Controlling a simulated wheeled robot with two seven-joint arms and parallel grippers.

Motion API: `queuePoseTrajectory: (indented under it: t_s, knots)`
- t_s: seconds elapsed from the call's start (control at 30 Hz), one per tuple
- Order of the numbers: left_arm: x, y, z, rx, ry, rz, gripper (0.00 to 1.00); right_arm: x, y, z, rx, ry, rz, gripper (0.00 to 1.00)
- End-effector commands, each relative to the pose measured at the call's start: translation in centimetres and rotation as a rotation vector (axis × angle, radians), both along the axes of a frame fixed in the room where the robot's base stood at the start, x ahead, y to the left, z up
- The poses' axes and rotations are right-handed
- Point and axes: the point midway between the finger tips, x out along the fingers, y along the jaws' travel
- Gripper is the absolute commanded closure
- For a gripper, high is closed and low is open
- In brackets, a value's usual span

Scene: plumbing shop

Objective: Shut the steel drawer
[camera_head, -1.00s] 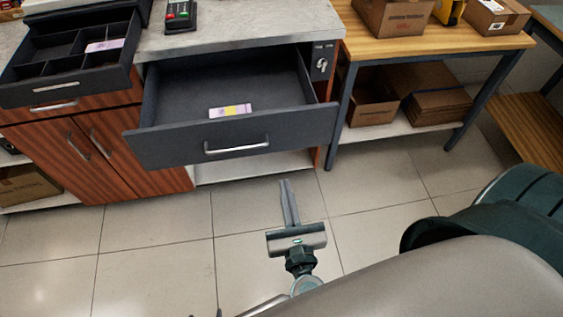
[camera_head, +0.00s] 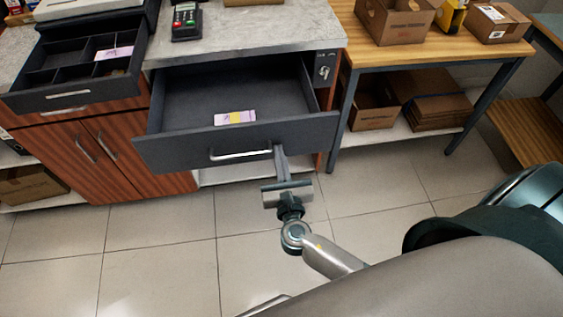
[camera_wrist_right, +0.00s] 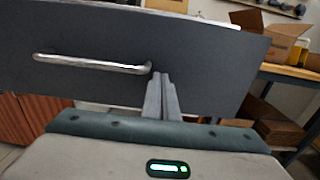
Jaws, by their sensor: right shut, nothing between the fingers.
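The steel drawer (camera_head: 180,152) is dark grey and stands pulled out under the counter, with a bundle of banknotes (camera_head: 235,118) lying inside. Its bar handle (camera_head: 240,155) is on the front panel. My right gripper (camera_head: 278,150) is shut and empty, its fingertips at the drawer front just right of the handle. In the right wrist view the shut fingers (camera_wrist_right: 161,80) point at the grey panel (camera_wrist_right: 205,55), beside the handle's right end (camera_wrist_right: 92,63). I cannot tell whether the tips touch the panel. My left gripper is not in view.
An open black cash tray (camera_head: 75,65) sticks out at the left above wooden cabinet doors (camera_head: 95,155). A card terminal (camera_head: 186,20) is on the counter. A wooden table (camera_head: 440,50) with boxes stands at the right. The tiled floor in front is clear.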

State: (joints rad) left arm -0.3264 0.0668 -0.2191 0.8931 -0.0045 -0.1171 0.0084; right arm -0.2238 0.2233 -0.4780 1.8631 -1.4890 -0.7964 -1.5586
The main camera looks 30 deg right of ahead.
Motion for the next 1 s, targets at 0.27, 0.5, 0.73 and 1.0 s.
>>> queuePoseTrajectory:
  t_s: [0.27,0.5,0.73,1.0]
  knots:
    - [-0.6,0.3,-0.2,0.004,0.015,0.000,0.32,0.5,-0.1,0.0,0.000,0.000,0.000,1.00]
    - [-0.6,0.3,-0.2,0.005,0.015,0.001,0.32,0.5,-0.2,0.0,0.000,0.000,0.000,1.00]
    - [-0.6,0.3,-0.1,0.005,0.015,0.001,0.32,1.7,-0.5,0.1,-0.001,-0.002,0.000,1.00]
    - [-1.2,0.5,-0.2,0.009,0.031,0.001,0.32,6.0,-1.7,0.2,0.000,-0.004,0.000,1.00]
